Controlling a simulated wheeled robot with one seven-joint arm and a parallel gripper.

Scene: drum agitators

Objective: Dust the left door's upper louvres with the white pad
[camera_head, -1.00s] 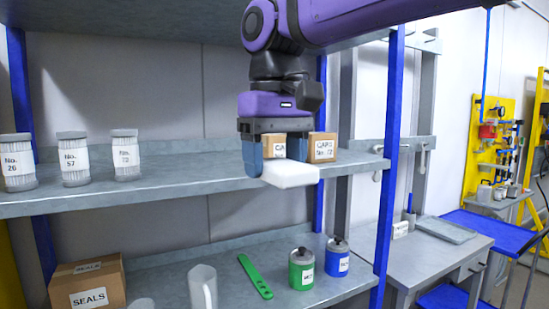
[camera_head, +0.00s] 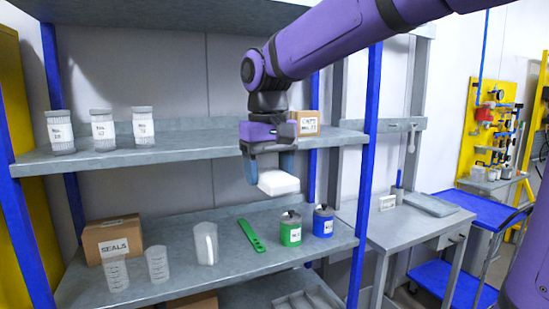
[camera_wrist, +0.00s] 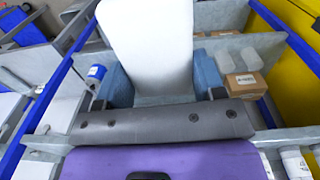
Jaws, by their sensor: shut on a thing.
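The white pad (camera_head: 278,182) is a white block held between the blue-grey fingers of my gripper (camera_head: 269,170). My gripper is shut on it and points down, in front of the shelf unit, at about the height of the upper shelf's front edge and just below it. In the wrist view the pad (camera_wrist: 150,40) sticks out from between the fingers and fills the upper middle. No door or louvres can be made out in these frames.
The upper shelf (camera_head: 190,150) carries several labelled jars (camera_head: 103,130) and a carton (camera_head: 308,122). The lower shelf (camera_head: 185,262) carries a SEALS box (camera_head: 113,240), clear beakers (camera_head: 205,243), a green tool (camera_head: 251,235), a green can (camera_head: 290,228) and a blue can (camera_head: 323,220). A grey workbench (camera_head: 405,222) stands at right.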

